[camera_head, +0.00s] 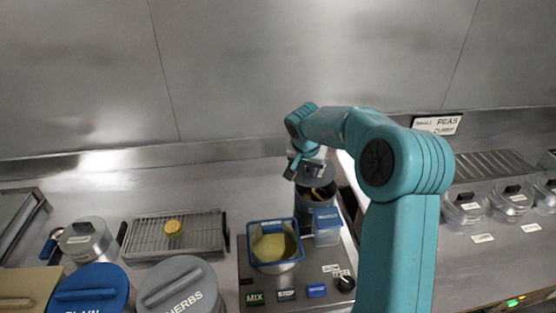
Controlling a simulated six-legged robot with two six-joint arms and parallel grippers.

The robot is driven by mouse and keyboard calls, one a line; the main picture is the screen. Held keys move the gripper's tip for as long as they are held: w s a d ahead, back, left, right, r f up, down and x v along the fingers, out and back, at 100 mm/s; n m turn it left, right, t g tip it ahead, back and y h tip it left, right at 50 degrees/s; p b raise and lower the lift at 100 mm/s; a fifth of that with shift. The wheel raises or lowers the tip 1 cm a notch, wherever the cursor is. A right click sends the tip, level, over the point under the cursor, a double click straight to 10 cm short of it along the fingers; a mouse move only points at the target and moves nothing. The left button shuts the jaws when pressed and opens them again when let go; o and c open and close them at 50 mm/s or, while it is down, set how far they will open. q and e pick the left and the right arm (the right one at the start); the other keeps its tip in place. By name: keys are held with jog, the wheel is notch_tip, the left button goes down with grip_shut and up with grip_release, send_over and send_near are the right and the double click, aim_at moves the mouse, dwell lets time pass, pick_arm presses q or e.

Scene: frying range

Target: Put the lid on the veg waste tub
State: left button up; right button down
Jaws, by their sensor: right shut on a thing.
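The grey tub (302,206), which I take for the veg waste tub, stands at the back of the grey panel in the middle of the counter. Its mouth shows dark, with brownish scraps inside. My right gripper (304,172) is over the tub's back left part, shut on a grey piece that looks like the lid (320,169). The lid seems to be above the tub and apart from its rim, but my gripper and arm hide much of it. My left gripper is out of view.
A wire rack (196,243) holds a yellow round piece (173,228). Lidded tubs (90,286) fill the front left; several clear-sided pots (466,211) stand right.

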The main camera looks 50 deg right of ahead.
aim_at(314, 179)
jog(key=shift+s+d+r, duration=0.45)
jog(key=shift+d, duration=0.1)
jog(key=shift+s+d, duration=0.15)
jog(key=shift+d, duration=0.05)
notch_tip(314, 179, down, 6)
jog(key=b, duration=0.3)
jog(key=shift+b, duration=0.4)
jog(key=shift+f+b, duration=0.4)
jog(key=shift+b, duration=0.05)
jog(key=shift+r+b, duration=0.1)
jog(key=shift+b, duration=0.2)
jog(key=shift+f+b, duration=0.35)
jog(key=shift+b, duration=0.2)
